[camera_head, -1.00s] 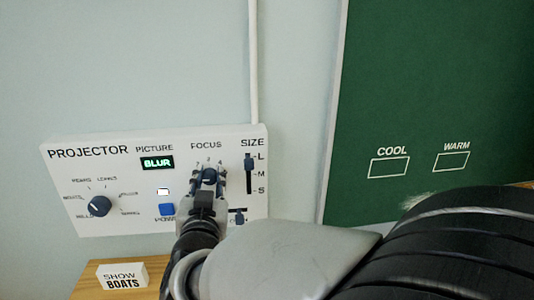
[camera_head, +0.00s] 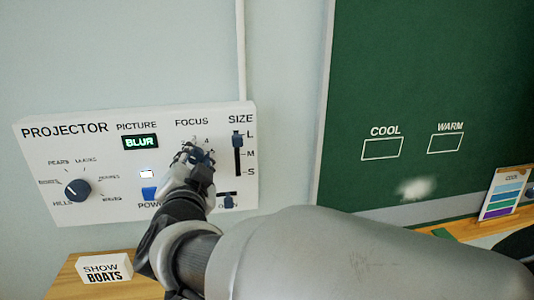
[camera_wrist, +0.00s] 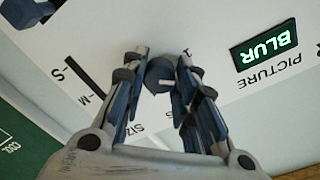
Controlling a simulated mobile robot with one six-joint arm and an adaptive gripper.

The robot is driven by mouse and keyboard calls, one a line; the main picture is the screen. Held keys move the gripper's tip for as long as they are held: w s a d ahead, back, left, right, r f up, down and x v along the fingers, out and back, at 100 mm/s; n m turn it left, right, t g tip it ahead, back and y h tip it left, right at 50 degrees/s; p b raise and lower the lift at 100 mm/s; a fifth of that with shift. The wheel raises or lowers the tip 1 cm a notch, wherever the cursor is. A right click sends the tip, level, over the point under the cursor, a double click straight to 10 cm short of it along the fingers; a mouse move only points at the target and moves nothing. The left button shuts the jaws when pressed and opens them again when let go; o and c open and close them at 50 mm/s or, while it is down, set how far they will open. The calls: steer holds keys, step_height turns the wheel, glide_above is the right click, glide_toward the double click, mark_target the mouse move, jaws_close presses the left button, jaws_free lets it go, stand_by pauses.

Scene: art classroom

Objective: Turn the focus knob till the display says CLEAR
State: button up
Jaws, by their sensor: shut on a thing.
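The white projector panel (camera_head: 105,210) is on the wall, and its display (camera_head: 140,142) reads BLUR. The display also shows in the wrist view (camera_wrist: 264,48), turned nearly upside down. The focus knob (camera_wrist: 159,74) is dark blue and sits between my fingers. My gripper (camera_head: 199,155) is at the FOCUS label and covers most of the knob in the head view. In the wrist view my gripper (camera_wrist: 161,72) is shut on the knob, one finger on each side. The knob's pointer and most scale marks are hidden.
A picture dial (camera_head: 77,190) is at the panel's left, and a blue power button (camera_head: 149,193) is left of my gripper. The size slider (camera_head: 238,141) stands near L. A SHOW BOATS card (camera_head: 104,268) sits on a wooden surface below. A green board (camera_head: 420,80) is at right.

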steer(key=shift+m+b, duration=0.5)
steer(key=shift+m, duration=0.3)
steer(key=o, duration=1.1)
steer(key=v, duration=1.2)
steer(key=shift+r, duration=0.1)
